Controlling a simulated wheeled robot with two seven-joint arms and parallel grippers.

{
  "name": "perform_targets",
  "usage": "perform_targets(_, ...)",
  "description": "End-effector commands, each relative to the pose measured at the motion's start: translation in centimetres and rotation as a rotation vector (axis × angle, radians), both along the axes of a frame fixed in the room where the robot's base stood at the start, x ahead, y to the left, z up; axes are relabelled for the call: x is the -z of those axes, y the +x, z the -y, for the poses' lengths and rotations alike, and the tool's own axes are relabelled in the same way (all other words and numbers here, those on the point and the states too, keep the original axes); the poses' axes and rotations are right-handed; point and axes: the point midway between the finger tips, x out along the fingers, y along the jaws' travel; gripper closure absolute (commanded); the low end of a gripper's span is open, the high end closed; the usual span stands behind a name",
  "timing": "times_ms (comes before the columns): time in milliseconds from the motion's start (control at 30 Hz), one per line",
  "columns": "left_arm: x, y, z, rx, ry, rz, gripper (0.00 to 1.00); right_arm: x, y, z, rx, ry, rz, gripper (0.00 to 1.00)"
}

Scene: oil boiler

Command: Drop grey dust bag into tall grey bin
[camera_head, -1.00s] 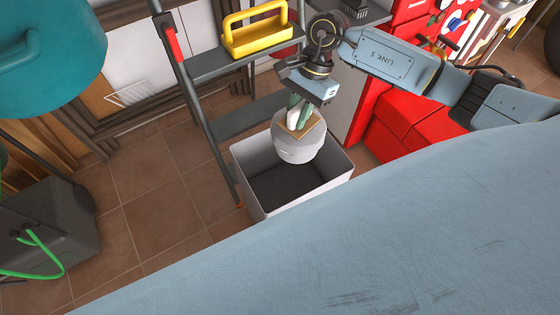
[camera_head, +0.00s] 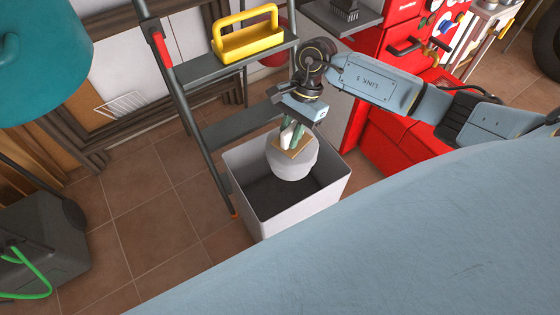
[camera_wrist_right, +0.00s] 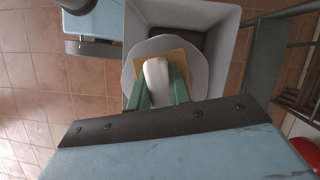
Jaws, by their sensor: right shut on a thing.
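The grey dust bag (camera_head: 291,161) is a rounded grey bag with a tan square collar on top. My right gripper (camera_head: 291,135) is shut on the white part at the top of the bag and holds it over the open top of the tall grey bin (camera_head: 262,221). In the right wrist view, the green fingers (camera_wrist_right: 163,92) press on both sides of the white part, with the bag (camera_wrist_right: 140,62) beneath and the bin (camera_wrist_right: 221,40) around and below it. The bin's dark inside shows in front of the bag. My left gripper is out of view.
A stepladder (camera_head: 190,100) with a yellow tool tray (camera_head: 247,44) stands just behind and left of the bin. A red cabinet (camera_head: 390,130) is at the right. A dark grey box (camera_head: 40,240) with a green hose is at the left. Tiled floor (camera_head: 150,220) is clear between.

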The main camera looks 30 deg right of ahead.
Motion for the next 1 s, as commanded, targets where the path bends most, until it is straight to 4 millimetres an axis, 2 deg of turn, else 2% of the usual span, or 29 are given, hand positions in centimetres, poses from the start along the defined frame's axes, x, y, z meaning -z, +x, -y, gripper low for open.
perform_targets(167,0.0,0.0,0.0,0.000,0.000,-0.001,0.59,-0.1,0.1,0.0,0.000,0.002,0.002,1.00)
perform_targets(200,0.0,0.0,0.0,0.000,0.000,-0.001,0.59,-0.1,0.1,0.0,0.000,0.002,0.002,0.78)
perform_targets(400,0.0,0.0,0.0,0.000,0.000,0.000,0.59,-0.1,0.0,0.0,0.000,0.001,0.001,0.55)
perform_targets(733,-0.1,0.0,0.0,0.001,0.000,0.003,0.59,-0.5,0.1,0.2,0.001,-0.001,0.000,0.55)
perform_targets(867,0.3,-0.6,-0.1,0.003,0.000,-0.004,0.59,-2.2,0.4,0.9,0.002,-0.002,0.002,0.55)
perform_targets(1000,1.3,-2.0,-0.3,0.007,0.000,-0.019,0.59,-5.2,0.8,2.0,0.002,-0.002,0.004,0.55)
